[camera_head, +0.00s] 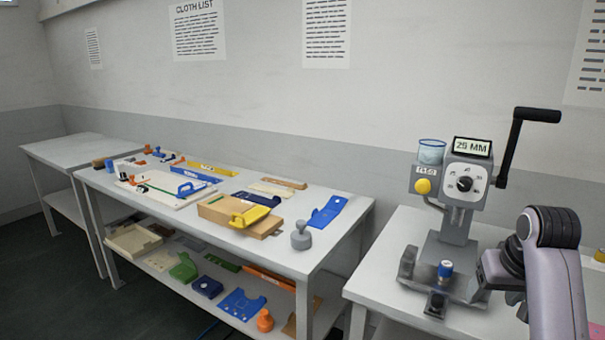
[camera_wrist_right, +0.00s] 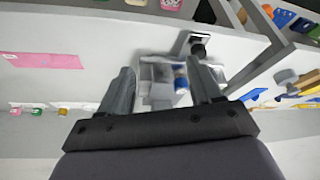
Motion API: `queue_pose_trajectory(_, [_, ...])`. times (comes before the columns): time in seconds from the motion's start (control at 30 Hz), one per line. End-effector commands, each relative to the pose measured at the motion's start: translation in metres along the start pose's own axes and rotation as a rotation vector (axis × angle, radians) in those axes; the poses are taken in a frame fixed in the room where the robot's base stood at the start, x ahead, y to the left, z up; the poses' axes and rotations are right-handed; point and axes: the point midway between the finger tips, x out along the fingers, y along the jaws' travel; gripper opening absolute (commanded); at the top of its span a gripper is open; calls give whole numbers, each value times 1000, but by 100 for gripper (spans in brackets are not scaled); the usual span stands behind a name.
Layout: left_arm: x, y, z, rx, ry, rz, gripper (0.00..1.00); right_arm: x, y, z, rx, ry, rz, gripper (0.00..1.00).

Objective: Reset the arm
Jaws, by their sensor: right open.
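My right arm (camera_head: 552,270) reaches in from the lower right of the head view. Its gripper (camera_head: 488,270) is beside the grey press machine (camera_head: 455,215), partly hidden by the arm. In the right wrist view, the two fingers of this gripper (camera_wrist_right: 163,85) are spread apart, with nothing clearly held. The machine's base with a blue-capped part (camera_wrist_right: 181,78) shows beyond and between them. The same blue-capped part (camera_head: 445,270) stands on the machine's base in the head view. I cannot tell whether the fingers touch the machine. My left gripper is not in view.
The machine stands on a grey table (camera_head: 385,245), its black crank (camera_head: 515,140) sticking up to the right. A second table (camera_head: 325,250) at left holds blue and yellow tools and a grey weight (camera_head: 301,236). A pink sheet (camera_wrist_right: 42,61) shows in the wrist view.

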Motion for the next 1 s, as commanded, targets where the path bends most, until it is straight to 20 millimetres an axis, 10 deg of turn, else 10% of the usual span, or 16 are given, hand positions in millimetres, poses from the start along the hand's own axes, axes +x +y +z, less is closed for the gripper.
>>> queue_pose_trajectory(0.53, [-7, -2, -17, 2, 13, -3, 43, 135, -24, 118, -208, 232, 34, 64])
queue_pose_trajectory(1.0, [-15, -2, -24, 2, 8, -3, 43, 144, -77, 284, -318, 449, -165, 64])
